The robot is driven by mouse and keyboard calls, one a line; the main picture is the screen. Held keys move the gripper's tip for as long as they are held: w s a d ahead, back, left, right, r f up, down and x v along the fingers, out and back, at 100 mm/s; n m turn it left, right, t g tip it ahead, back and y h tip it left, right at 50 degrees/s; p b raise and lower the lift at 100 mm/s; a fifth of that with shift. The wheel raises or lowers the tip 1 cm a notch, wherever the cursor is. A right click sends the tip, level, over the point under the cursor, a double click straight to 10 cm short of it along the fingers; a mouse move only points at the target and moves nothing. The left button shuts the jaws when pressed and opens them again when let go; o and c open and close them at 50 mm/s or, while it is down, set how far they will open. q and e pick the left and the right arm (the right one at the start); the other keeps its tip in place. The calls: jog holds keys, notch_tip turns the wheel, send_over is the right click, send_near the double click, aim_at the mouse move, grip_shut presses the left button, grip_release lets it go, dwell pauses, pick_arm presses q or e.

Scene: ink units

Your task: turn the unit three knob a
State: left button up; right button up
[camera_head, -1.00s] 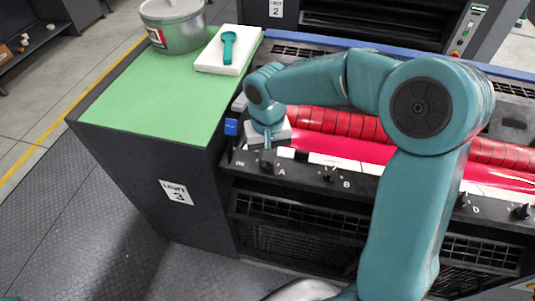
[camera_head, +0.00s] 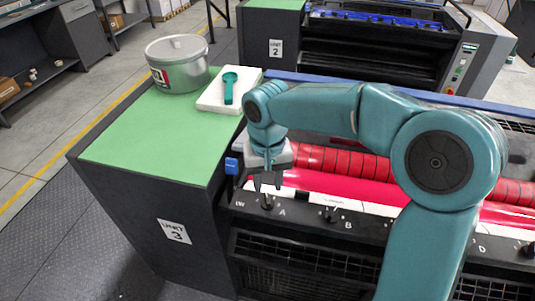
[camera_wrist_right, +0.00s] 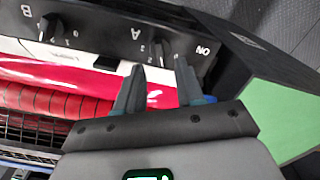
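Unit three's black control strip carries knob A (camera_head: 267,202), a small dark knob at its left end beside the letter A. Knob A also shows in the right wrist view (camera_wrist_right: 159,52), in line with the gap between my fingers. My right gripper (camera_head: 267,182) is just above and behind knob A, pointing down. Its two fingers are apart with nothing between them in the right wrist view (camera_wrist_right: 158,66). I cannot tell whether a finger touches the knob. Knob B (camera_head: 331,215) sits to the right, and also shows in the right wrist view (camera_wrist_right: 47,27). My left gripper is not in view.
Red rollers (camera_head: 340,164) lie behind the strip. A green-topped cabinet (camera_head: 135,135) marked unit 3 stands at left, holding a grey tin (camera_head: 178,68) and a white block (camera_head: 212,98) with a teal tool (camera_head: 229,88). Unit two (camera_head: 385,50) stands behind.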

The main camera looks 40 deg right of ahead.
aim_at(267, 199)
notch_tip(267, 199, up, 11)
jog(key=shift+p, duration=0.3)
jog(key=shift+s, duration=0.1)
dwell(0.4)
